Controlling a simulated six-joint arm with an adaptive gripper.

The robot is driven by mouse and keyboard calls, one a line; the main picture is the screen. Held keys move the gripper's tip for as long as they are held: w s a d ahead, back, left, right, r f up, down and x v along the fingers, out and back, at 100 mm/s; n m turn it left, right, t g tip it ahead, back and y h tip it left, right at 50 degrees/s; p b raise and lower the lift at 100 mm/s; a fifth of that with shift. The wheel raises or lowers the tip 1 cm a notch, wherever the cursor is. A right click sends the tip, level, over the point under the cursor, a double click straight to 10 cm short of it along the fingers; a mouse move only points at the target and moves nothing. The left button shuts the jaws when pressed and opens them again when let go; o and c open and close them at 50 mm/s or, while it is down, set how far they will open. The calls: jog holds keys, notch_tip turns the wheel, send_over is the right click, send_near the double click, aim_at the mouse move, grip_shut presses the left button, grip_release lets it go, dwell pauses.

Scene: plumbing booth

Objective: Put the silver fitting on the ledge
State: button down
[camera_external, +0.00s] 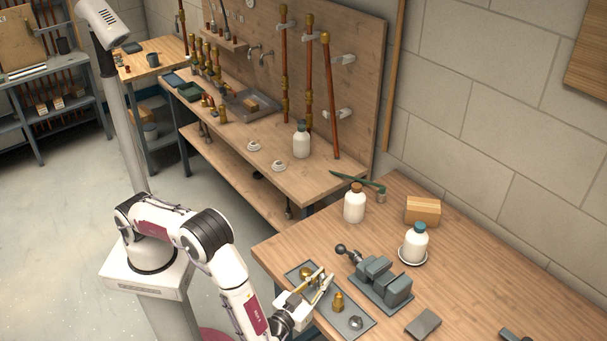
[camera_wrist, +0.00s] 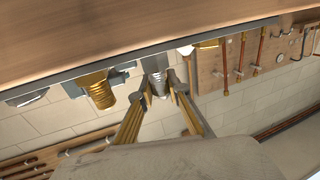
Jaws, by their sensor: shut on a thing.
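The silver fitting (camera_wrist: 158,84), grey with a threaded end, is between the fingertips of my gripper (camera_wrist: 159,90) in the wrist view. The fingers are closed on it, and it is close against the grey tray (camera_wrist: 120,68). In the external view my gripper (camera_external: 322,286) is low over the grey tray (camera_external: 362,334) on the front bench, and I cannot make out the held fitting there. A small wooden shelf (camera_external: 222,43) on the back board may be the ledge; it carries several small items.
A brass fitting (camera_external: 338,302) and a silver nut (camera_external: 355,323) sit in the tray beside my gripper. A grey vise (camera_external: 380,285) stands just right of it. White bottles (camera_external: 354,206) and a wooden block (camera_external: 423,210) are farther back. Copper pipes (camera_external: 329,95) line the back board.

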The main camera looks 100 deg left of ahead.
aim_at(319, 280)
jog(key=shift+f, duration=0.2)
jog(key=shift+f, duration=0.25)
jog(key=c, duration=1.9)
grip_release()
jog(key=shift+v, duration=0.85)
jog(key=s+d, duration=0.1)
jog(key=d+r, duration=0.1)
jog(key=s+d, duration=0.1)
jog(key=d, duration=0.1)
jog(key=shift+s+r, duration=0.15)
jog(key=shift+s, duration=0.2)
jog(key=shift+s+d, duration=0.35)
jog(key=shift+d, duration=0.2)
